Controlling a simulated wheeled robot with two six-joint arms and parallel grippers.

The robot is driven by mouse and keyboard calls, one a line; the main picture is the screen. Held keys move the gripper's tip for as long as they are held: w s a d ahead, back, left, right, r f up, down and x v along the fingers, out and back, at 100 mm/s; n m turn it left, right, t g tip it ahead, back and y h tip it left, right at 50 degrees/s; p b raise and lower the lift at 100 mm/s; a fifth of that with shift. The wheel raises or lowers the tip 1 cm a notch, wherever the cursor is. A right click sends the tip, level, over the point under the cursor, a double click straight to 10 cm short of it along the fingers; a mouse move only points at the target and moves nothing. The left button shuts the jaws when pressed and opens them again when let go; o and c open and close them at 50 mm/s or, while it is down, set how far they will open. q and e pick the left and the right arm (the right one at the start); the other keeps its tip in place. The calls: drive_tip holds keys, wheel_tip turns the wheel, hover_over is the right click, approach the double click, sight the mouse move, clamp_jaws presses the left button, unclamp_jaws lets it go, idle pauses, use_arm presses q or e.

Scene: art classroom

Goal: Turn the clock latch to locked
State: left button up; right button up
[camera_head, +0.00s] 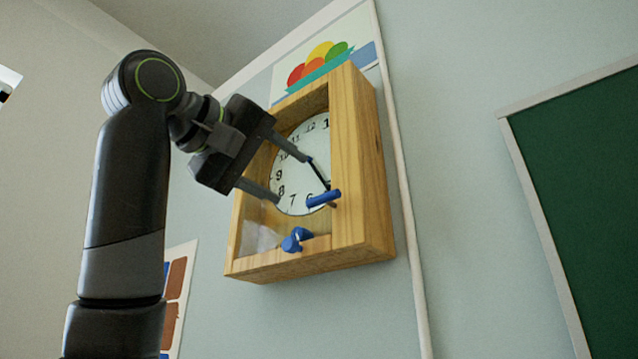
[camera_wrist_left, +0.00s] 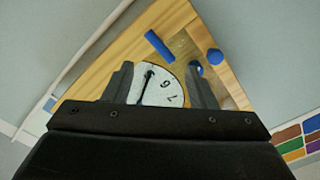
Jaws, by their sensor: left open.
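A wooden wall clock (camera_head: 366,165) with a white dial hangs tilted in the picture, its front glazed. A blue bar (camera_head: 323,198) sits on the right side of its front frame, roughly crosswise. A small blue knob (camera_head: 291,244) is on the bottom frame. I cannot tell for certain which is the latch. Both show in the left wrist view, the bar (camera_wrist_left: 160,46) above the dial and the knob (camera_wrist_left: 215,56) at right. My left gripper (camera_head: 292,180) is open and empty in front of the dial, its fingers apart from both blue parts. My right gripper is not in view.
A colourful poster (camera_head: 325,60) is partly hidden behind the clock top. A green board (camera_head: 585,190) is on the wall at right. Another poster (camera_head: 178,290) is low at left. The wall between clock and board is clear except for a pale vertical strip.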

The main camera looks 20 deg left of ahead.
sight(320, 197)
use_arm(q)
drive_tip(key=shift+p+x, duration=2.05)
drive_tip(key=shift+x, duration=2.55)
drive_tip(key=shift+c, duration=0.2)
